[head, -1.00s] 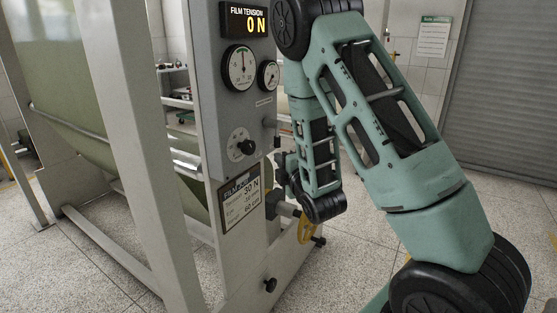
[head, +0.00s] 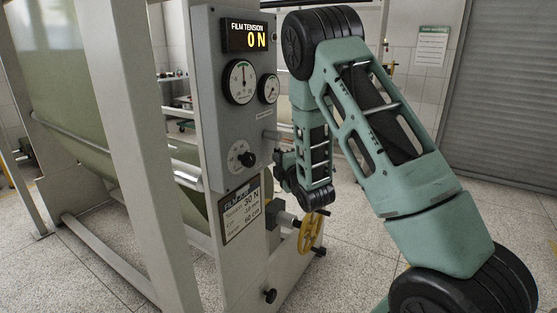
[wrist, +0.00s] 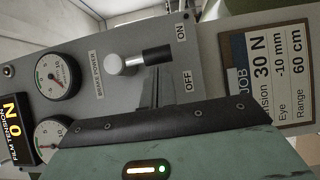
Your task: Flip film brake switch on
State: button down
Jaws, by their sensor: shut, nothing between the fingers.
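The brake power switch (wrist: 122,64) shows in the wrist view on the grey control panel (wrist: 90,100). It has a pale round base and a black-tipped lever (wrist: 157,53) pointing right. An ON label sits above right of the tip and an OFF label below right. The tip lies between them; I cannot tell its setting for sure. My gripper (wrist: 150,92) is shut and empty, its dark fingers just below the lever; contact is unclear. In the head view my gripper (head: 281,163) is small and dark beside the panel's right edge, partly hidden by my arm.
The panel carries a film tension display (head: 246,35) reading 0 N, two gauges and a black knob (head: 248,158). A job plate (head: 241,211) is below. A yellow handwheel (head: 310,233) stands below my gripper. The floor at right is open.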

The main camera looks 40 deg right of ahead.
jog(key=shift+d+f+b, duration=0.15)
jog(key=shift+b, duration=0.7)
jog(key=shift+d+n+t+b, duration=0.15)
jog(key=shift+n+t+b, duration=0.15)
jog(key=shift+n+b, duration=0.3)
jog(key=shift+w+f+b, duration=0.1)
jog(key=shift+f+b, duration=0.05)
jog(key=shift+b, duration=0.3)
jog(key=shift+w+d+f+n+t+y+b, duration=0.15)
jog(key=shift+d+n+t+b, duration=0.65)
jog(key=shift+b, duration=1.35)
jog(key=shift+w+d+n+t+y+b, duration=0.3)
jog(key=shift+n+b, duration=0.9)
jog(key=shift+b, duration=1)
jog(key=shift+w+d+f+n+t+y+b, duration=0.1)
jog(key=shift+d+n+t+b, duration=0.7)
jog(key=shift+b, duration=1.35)
jog(key=shift+a+r, duration=0.15)
jog(key=shift+a, duration=0.15)
